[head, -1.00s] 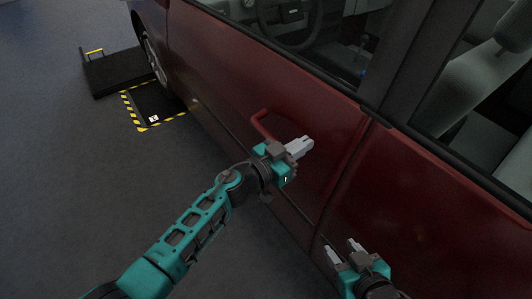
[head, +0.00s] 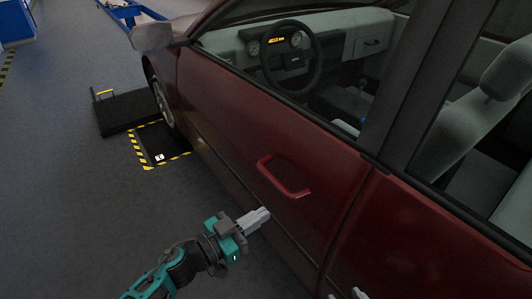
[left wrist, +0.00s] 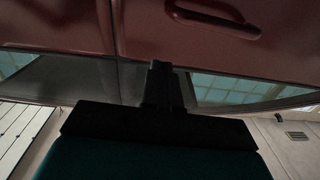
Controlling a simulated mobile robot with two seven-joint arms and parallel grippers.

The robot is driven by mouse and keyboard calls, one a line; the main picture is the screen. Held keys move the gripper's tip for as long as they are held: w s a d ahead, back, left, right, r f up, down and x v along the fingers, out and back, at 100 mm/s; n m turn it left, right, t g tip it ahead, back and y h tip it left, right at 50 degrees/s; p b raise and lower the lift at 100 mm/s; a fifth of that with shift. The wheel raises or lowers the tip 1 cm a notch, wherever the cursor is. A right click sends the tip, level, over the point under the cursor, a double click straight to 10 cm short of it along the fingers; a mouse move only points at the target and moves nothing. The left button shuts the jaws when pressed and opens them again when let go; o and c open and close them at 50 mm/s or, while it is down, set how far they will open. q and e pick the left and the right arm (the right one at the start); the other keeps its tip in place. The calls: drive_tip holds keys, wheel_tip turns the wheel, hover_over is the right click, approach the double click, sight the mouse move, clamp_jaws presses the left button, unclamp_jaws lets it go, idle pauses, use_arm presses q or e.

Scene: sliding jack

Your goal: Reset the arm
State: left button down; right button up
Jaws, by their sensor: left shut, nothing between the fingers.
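My left gripper (head: 262,217) is shut and empty in the head view, in front of the lower part of the dark red car door (head: 240,125). It is below and left of the red door handle (head: 284,180), clear of it. The left wrist view shows its dark fingers (left wrist: 160,72) close together, with the handle (left wrist: 212,15) at the top. My right gripper (head: 346,294) shows only its two fingertips at the bottom edge of the head view. They stand apart; the rest is cut off.
The car's side fills the right, with the steering wheel (head: 290,55) and a seat behind the window openings. A black platform (head: 135,116) and a yellow-and-black marked floor area (head: 143,160) lie near the front wheel. Grey floor at left is clear.

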use_arm(q)
drive_tip(key=s+a+f+n+y, duration=0.4)
drive_tip(key=s+a+y, duration=0.2)
drive_tip(key=s+a, duration=0.1)
drive_tip(key=s+a+f+n+y, duration=0.4)
drive_tip(key=s+a+f+y, duration=0.1)
drive_tip(key=s+a, duration=0.3)
drive_tip(key=shift+a+f+y, duration=0.3)
drive_tip(key=shift+a+y, duration=0.3)
drive_tip(key=shift+a, duration=0.2)
drive_tip(key=shift+s, duration=0.1)
